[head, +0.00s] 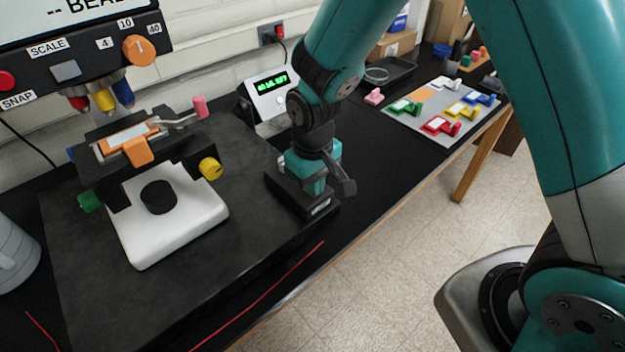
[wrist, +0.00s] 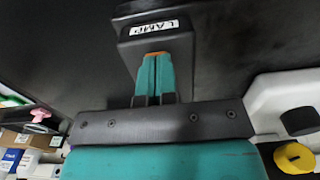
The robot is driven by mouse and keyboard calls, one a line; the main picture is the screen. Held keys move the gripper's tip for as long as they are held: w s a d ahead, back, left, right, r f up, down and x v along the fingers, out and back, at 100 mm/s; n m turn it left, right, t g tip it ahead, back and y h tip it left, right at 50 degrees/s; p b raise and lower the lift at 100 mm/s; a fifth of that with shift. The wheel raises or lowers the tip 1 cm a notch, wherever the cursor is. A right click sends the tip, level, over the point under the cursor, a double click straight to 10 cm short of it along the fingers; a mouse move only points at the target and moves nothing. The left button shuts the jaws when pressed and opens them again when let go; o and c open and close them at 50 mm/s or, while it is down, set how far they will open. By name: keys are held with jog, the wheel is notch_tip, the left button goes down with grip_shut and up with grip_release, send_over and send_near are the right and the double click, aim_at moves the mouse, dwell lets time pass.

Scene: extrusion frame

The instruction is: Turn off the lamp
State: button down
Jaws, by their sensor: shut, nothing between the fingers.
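The lamp switch box (wrist: 150,38) is a black box with a white "LAMP" label; it lies ahead of my gripper in the wrist view. In the head view the same dark box (head: 322,211) sits at the right edge of the black platform, below my arm.
A microscope-like stage with a white base (head: 190,232), a yellow knob (head: 210,168) and a green knob (head: 89,202) stands left of the box. A display unit (head: 270,95) stands behind. A grey mat (head: 425,128) with coloured pieces lies at the right.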

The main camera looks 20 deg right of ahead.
jog(key=shift+s+d+f, duration=0.1)
jog(key=shift+s+f, duration=0.25)
jog(key=shift+f, duration=0.3)
jog(key=shift+w+a+r, duration=0.15)
jog(key=shift+w+a, duration=0.05)
jog(key=shift+w, duration=0.35)
jog(key=shift+w+r, duration=0.1)
jog(key=shift+r, duration=0.05)
jog(key=shift+a+r+p, duration=0.1)
jog(key=shift+r+p, duration=0.1)
jog(key=shift+p, duration=0.25)
notch_tip(320, 180, up, 4)
jog(key=p, duration=0.3)
jog(key=shift+r+p, duration=0.15)
jog(key=shift+p, duration=0.25)
notch_tip(320, 180, up, 10)
jog(key=b, duration=0.3)
